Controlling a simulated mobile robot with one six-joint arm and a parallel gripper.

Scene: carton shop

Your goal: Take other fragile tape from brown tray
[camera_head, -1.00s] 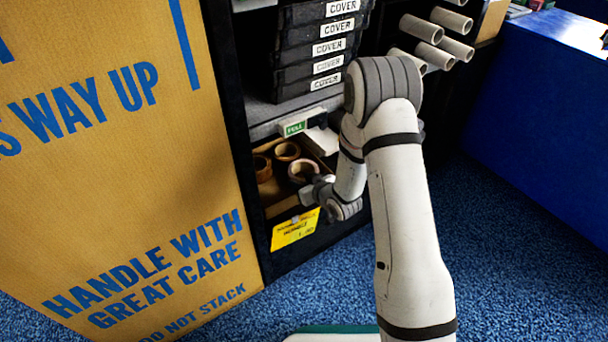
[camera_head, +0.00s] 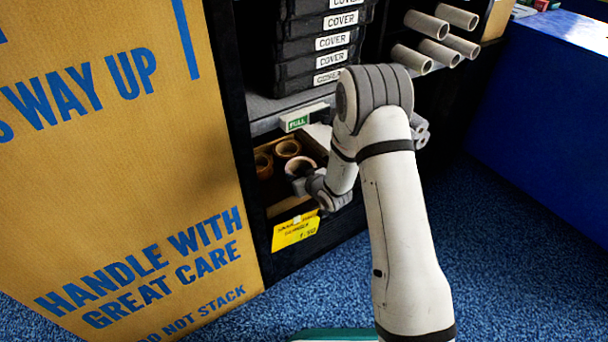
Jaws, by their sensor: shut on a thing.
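The brown tray (camera_head: 288,206) sits on the lower shelf of the black rack. Two brown tape rolls, one at the left (camera_head: 263,165) and one at the back (camera_head: 288,148), stand in it. A third, paler pinkish tape roll (camera_head: 299,165) is at the tray's right front. My gripper (camera_head: 300,180) reaches in from the right and is shut on this pale roll. Its dark fingers and wrist hide the roll's lower part. I cannot read print on any roll, nor tell whether the held roll is clear of the tray floor.
A yellow label (camera_head: 296,231) hangs at the tray's front. A green FULL sign (camera_head: 298,123) is on the shelf edge above. Stacked black COVER boxes (camera_head: 318,45) and cardboard tubes (camera_head: 436,38) fill the upper shelf. A large carton (camera_head: 120,170) stands close on the left.

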